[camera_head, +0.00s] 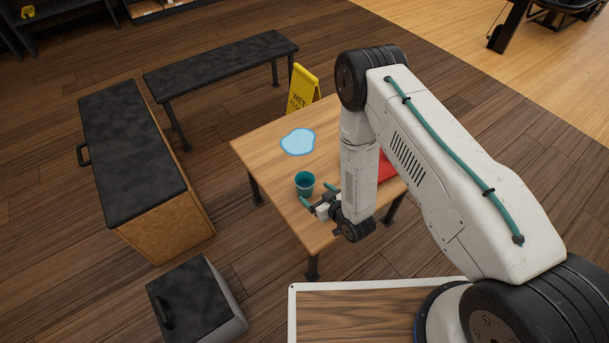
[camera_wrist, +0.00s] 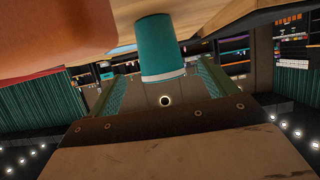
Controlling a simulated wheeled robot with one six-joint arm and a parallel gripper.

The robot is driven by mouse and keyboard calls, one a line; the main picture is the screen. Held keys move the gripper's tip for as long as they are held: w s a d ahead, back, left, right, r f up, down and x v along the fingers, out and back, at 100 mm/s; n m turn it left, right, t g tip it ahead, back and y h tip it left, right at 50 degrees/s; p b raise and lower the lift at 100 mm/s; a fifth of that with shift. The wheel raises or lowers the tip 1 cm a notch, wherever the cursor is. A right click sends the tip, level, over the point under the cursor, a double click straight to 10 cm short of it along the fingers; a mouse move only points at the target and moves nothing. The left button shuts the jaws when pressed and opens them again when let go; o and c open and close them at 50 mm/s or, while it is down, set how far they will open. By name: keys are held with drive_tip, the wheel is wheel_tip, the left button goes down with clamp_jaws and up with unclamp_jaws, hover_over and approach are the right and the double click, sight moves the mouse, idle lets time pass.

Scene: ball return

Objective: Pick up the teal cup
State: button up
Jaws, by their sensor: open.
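The teal cup (camera_head: 305,184) stands upright on the wooden table (camera_head: 262,153), near its left front edge. My gripper (camera_head: 318,195) is open and empty just to the right of the cup, low over the table, with its teal fingers pointing at it. In the wrist view, where the table shows at the top, the cup (camera_wrist: 160,45) is centred ahead of the two fingers (camera_wrist: 158,80). The cup seems at or just beyond the fingertips; I cannot tell if they touch it.
A light blue puddle-like patch (camera_head: 298,142) lies behind the cup. A red object (camera_head: 388,168), partly hidden by my arm, is on the table's right. A yellow wet-floor sign (camera_head: 303,88) and benches (camera_head: 222,62) stand beyond.

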sight(301, 181)
drive_tip(key=x, duration=0.8)
drive_tip(key=shift+w, duration=0.1)
drive_tip(key=shift+c, duration=0.3)
drive_tip(key=c, duration=1.1)
drive_tip(key=shift+o, duration=0.2)
drive_tip(key=shift+r, duration=0.25)
drive_tip(key=shift+r, duration=1.15)
drive_tip(key=s+d+r, duration=0.1)
drive_tip(key=s+d, duration=0.1)
drive_tip(key=s, duration=0.5)
drive_tip(key=s+d+r, duration=0.1)
drive_tip(key=s+d, duration=0.1)
drive_tip(key=s, duration=0.6)
wheel_tip(301, 181, up, 6)
drive_tip(key=shift+s+d+r, duration=0.15)
drive_tip(key=shift+s+d, duration=0.05)
drive_tip(key=shift+s, duration=0.05)
